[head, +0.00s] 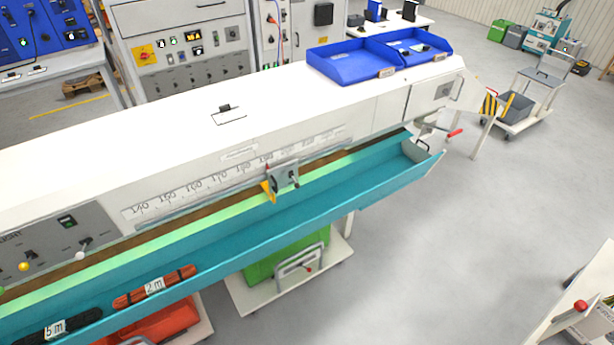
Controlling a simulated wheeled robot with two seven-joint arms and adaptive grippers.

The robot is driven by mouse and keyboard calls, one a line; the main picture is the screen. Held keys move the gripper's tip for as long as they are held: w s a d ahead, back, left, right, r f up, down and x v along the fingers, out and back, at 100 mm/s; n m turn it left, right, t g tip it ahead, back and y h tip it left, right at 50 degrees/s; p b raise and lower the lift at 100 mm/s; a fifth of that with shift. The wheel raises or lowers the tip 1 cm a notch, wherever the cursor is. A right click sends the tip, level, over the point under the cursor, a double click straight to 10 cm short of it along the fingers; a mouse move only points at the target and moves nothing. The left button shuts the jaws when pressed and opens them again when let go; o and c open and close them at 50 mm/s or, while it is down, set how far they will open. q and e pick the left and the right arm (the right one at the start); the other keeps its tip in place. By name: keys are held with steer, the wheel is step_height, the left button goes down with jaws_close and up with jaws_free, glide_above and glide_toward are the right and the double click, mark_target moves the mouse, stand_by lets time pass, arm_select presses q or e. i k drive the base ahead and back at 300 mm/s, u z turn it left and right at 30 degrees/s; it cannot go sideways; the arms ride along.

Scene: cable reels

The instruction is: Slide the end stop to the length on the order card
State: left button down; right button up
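The end stop (285,176) is a small grey block with a dark knob. It sits on the front face of the long white machine, over the right part of the length scale (190,186). A yellow-orange pointer (268,190) with a red tip is at its left side. No readable order card shows. Neither of my grippers is in view.
A teal trough (330,195) runs below the scale. In it lie an orange cable bundle (180,278) tagged 2 m and a black one (60,326) tagged 5 m. Blue trays (350,75) stand on the machine's top. A low trolley (340,255) stands beneath.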

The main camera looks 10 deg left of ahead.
mark_target(278, 178)
steer(key=u, duration=0.15)
steer(key=i, duration=1.05)
steer(key=u, duration=0.55)
